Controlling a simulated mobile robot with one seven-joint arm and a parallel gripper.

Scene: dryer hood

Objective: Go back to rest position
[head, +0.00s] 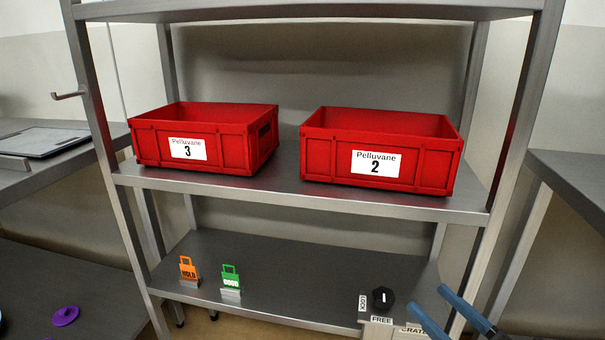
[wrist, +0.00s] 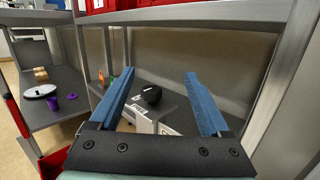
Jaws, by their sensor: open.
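My gripper (wrist: 158,90) is open and empty in the wrist view, its two blue fingers spread apart. A black knob (wrist: 151,93) shows between the fingers, beyond them and apart from them. In the head view the blue fingers (head: 450,309) reach in at the bottom right, in front of the shelf rack. The black knob (head: 383,298) is to their left, at the front right of the lower shelf, by labels reading LOCK and FREE. Most of my arm is out of the head view.
Two red crates stand on the middle shelf, Pelluvane 3 (head: 190,139) left and Pelluvane 2 (head: 378,150) right. An orange HOLD tag (head: 188,270) and a green GOOD tag (head: 230,278) stand on the lower shelf (head: 290,272). A metal rack post (head: 520,110) rises at the right.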

